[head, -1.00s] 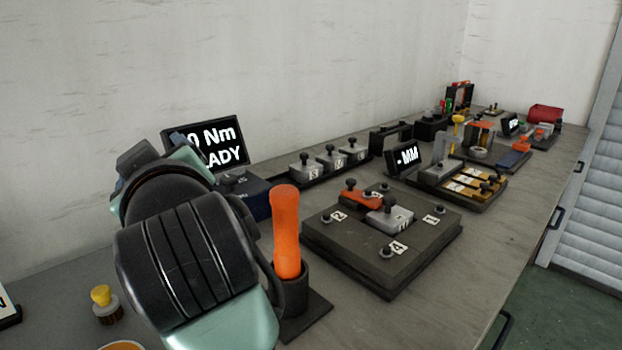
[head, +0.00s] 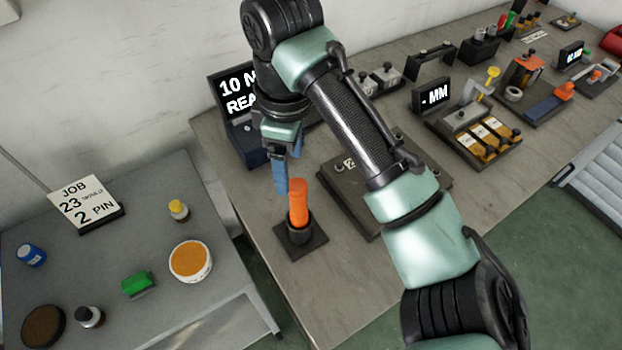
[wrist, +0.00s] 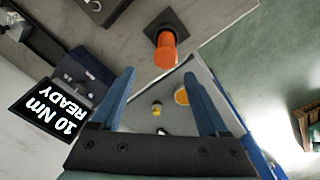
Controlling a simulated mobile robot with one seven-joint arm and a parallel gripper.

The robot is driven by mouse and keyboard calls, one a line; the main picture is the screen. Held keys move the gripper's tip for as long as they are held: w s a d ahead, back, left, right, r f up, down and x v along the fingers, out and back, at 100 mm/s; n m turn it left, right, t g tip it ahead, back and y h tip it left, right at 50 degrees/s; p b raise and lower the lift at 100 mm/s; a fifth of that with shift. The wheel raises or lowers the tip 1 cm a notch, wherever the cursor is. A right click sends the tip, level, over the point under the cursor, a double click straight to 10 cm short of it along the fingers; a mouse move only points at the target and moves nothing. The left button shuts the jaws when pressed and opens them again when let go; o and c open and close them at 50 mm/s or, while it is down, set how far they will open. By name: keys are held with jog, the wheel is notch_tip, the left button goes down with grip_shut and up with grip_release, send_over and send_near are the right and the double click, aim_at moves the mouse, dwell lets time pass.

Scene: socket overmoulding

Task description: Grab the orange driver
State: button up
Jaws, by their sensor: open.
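The orange driver (head: 298,203) stands upright in a black holder (head: 300,238) near the left end of the long bench. In the wrist view the driver (wrist: 166,50) shows its orange end, beyond the fingertips and between their lines. My gripper (head: 284,170) has blue fingers and hangs just behind and above the driver in the head view, apart from it as far as I can tell. In the wrist view my gripper (wrist: 160,92) is open with nothing between its fingers.
A torque display (head: 238,92) on a blue box stands behind my gripper. A dark fixture plate (head: 345,195) lies right of the driver, partly hidden by my arm. A lower grey side table (head: 120,250) holds a job sign (head: 85,200), an orange-topped tub (head: 190,261) and small bottles.

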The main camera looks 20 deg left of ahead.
aim_at(299, 208)
jog(key=shift+s+d+r, duration=0.1)
jog(key=shift+d+r, duration=0.3)
jog(key=shift+d, duration=0.1)
jog(key=shift+d+f+g+h, duration=0.2)
jog(key=shift+f+g+h, duration=0.05)
jog(key=shift+g+h, duration=0.05)
notch_tip(299, 208, down, 13)
jog(key=shift+s+a+r, duration=0.1)
jog(key=shift+r, duration=0.05)
grip_shut()
jog(key=shift+r, duration=0.1)
